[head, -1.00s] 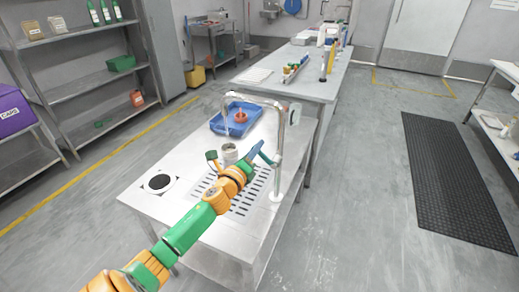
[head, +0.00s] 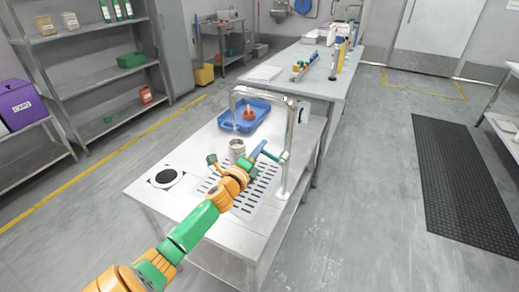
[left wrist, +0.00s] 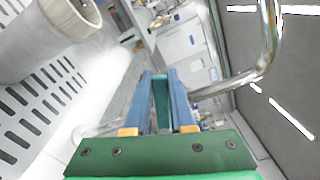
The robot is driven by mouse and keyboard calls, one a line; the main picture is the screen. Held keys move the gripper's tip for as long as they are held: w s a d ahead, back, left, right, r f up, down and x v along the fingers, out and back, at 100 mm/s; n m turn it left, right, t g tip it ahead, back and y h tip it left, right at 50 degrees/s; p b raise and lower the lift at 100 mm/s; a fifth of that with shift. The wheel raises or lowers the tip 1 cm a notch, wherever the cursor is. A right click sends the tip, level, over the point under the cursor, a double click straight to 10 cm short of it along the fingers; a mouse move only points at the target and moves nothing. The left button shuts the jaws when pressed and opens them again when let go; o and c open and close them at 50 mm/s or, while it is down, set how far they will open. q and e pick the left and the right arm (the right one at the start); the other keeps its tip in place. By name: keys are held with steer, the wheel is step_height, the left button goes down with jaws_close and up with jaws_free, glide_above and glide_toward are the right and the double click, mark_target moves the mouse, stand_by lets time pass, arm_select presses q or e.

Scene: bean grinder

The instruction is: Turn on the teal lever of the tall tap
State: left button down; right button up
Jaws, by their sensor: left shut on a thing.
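The tall tap (head: 290,135) is a shiny metal post with an arched spout, at the right edge of the steel counter. Its teal lever (head: 273,156) sticks out to the left of the post, low down. My left gripper (head: 262,149) has its blue fingers shut on the lever. The left wrist view shows the teal lever (left wrist: 161,103) between the two fingers of the gripper (left wrist: 160,78), with the tap's curved pipe (left wrist: 258,68) to the right. The fingers partly hide the lever. My right gripper is not in view.
A blue tray (head: 262,108) with a reddish object (head: 249,113) lies behind the tap. A white square with a black disc (head: 166,178) is at the left. A long bench (head: 270,88) stands behind.

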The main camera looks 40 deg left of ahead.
arm_select(q)
steer(key=c, duration=0.8)
jaws_free()
steer(key=shift+o, duration=0.2)
steer(key=v, duration=0.7)
